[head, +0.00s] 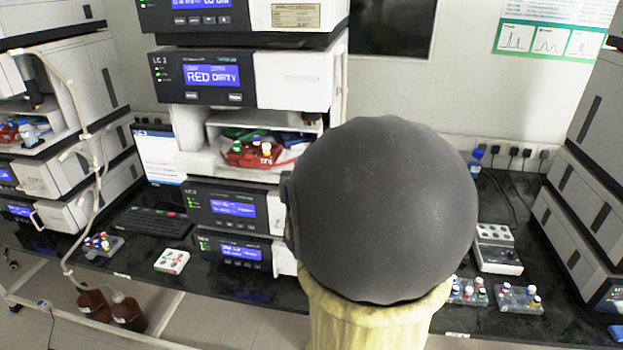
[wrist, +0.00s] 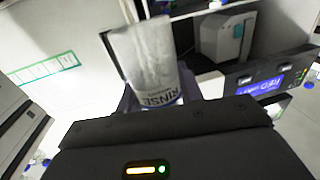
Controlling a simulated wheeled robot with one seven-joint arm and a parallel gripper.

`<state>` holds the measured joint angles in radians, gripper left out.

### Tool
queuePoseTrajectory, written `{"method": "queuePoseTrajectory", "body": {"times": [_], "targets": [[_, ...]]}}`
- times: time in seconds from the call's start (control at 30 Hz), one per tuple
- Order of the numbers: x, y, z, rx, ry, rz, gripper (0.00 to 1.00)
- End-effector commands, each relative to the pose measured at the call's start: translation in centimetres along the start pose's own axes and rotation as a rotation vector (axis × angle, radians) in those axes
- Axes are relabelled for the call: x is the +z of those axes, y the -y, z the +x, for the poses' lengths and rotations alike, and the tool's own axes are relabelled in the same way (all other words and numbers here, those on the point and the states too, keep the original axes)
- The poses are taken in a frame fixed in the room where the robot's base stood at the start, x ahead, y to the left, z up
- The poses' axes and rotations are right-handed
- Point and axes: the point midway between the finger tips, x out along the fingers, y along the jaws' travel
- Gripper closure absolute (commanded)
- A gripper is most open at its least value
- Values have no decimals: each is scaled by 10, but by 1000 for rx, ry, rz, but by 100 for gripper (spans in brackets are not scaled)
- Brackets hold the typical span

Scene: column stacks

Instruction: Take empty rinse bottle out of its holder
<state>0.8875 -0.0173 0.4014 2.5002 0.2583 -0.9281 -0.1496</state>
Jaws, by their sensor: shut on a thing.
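The rinse bottle (wrist: 143,58) is a pale, translucent bottle with a RINSE label that reads upside down in the wrist view. My gripper (wrist: 158,95) is shut on it, with dark fingers on either side of its labelled part. Its lower part in the picture is hidden behind my gripper's black body. I cannot make out a holder around the bottle, nor tell whether it is clear of one. In the head view my own arm covers the middle right, and neither the gripper nor the bottle shows.
Vial racks (head: 519,298), a keyboard (head: 152,221) and a small device (head: 496,249) occupy the black bench. Brown bottles (head: 128,312) stand low left.

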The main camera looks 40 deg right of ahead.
Motion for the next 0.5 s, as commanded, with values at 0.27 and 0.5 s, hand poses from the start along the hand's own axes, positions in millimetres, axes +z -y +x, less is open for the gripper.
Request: {"method": "queuePoseTrajectory", "body": {"times": [0.27,0.5], "targets": [[0,0,-28,0,-2,-1,85],[0,0,-31,0,0,0,85]]}}
